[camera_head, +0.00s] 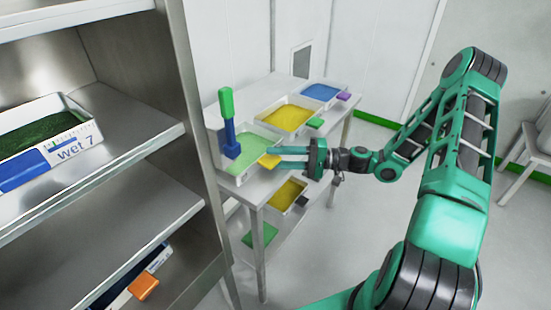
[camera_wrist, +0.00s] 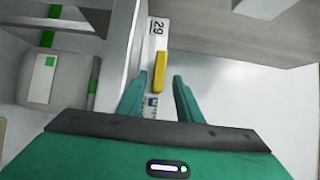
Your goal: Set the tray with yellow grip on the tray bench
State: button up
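The tray with the yellow grip is a white tray with pale green fill (camera_head: 252,148) at the near left end of a grey table (camera_head: 254,192). Its yellow grip (camera_head: 268,160) faces my arm. In the wrist view the yellow grip (camera_wrist: 160,72) lies ahead, between the lines of my fingers, on a white face (camera_wrist: 158,28) marked "29". My gripper (camera_head: 278,157) is open at the grip, its fingers apart on either side. I cannot tell whether they touch it. Which surface is the tray bench is not marked.
Trays with yellow (camera_head: 286,117) and blue fill (camera_head: 320,92) stand farther along the table. A green and blue upright tool (camera_head: 229,125) stands at the tray's left. Another yellow-filled tray (camera_head: 286,194) is below. A steel rack (camera_head: 100,180) holds a "wet 7" tray (camera_head: 75,150) at left.

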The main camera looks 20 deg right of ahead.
jog(key=shift+d, duration=0.15)
jog(key=v, duration=1)
jog(key=shift+d, duration=0.25)
jog(key=shift+s+f, duration=0.1)
jog(key=s+f+n+g+h, duration=0.2)
jog(key=s+g+h, duration=0.4)
jog(key=s+h, duration=0.2)
jog(key=s+d+r+m+h, duration=0.2)
jog(key=s+d+r+h, duration=0.2)
jog(key=s, duration=0.6)
jog(key=s+d+r+m+h, duration=0.2)
jog(key=s+d+r+h, duration=0.2)
jog(key=s+r, duration=0.5)
jog(key=shift+s+r+g+h, duration=0.3)
jog(key=shift+s, duration=0.75)
